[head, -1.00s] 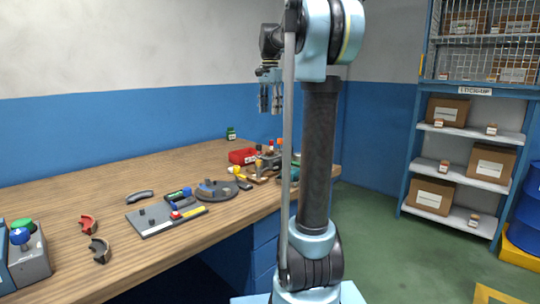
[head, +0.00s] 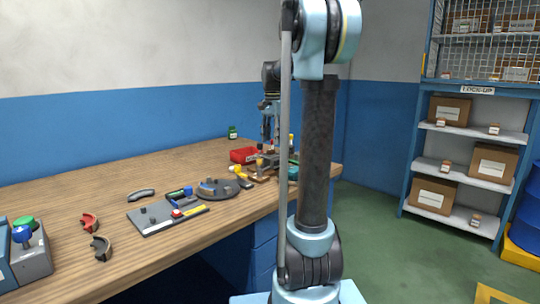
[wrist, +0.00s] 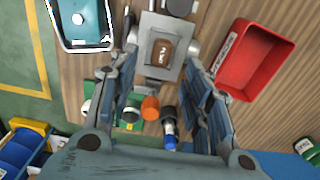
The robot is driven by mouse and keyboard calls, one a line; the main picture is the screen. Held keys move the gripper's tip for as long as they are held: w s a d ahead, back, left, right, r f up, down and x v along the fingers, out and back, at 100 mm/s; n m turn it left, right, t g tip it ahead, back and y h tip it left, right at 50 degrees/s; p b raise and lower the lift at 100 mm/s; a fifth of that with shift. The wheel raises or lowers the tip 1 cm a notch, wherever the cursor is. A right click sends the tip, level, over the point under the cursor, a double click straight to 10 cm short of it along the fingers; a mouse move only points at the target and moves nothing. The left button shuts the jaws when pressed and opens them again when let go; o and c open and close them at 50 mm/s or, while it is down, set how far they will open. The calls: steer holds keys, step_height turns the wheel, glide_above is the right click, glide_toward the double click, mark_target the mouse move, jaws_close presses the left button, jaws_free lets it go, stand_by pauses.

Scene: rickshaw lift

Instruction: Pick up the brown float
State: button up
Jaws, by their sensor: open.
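The brown float (wrist: 160,52) shows in the wrist view as a small rounded brown block with pale markings. It sits in a grey square metal holder (wrist: 147,74). My gripper (wrist: 162,58) is open, its two fingers on the left and right of the holder, with nothing held between them. In the head view, my gripper (head: 270,136) points down over the cluttered far right part of the workbench. I cannot pick out the float in the head view. How far the fingertips are above it is hard to tell.
A red bin (wrist: 254,62) stands right of the holder, and a teal-lined tray (wrist: 85,22) is at upper left. Orange, black and blue items lie below the holder. On the workbench (head: 60,190), a grey plate (head: 160,219) and round dark base (head: 216,190) lie nearer.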

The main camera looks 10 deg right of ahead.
mark_target(271, 149)
steer(key=shift+s+a+f, duration=0.1)
steer(key=shift+a+f, duration=0.05)
steer(key=shift+f, duration=1)
steer(key=shift+s+a+f, duration=0.1)
steer(key=shift+a+f, duration=0.05)
steer(key=shift+f, duration=1)
steer(key=shift+c, duration=0.6)
steer(key=c, duration=0.7)
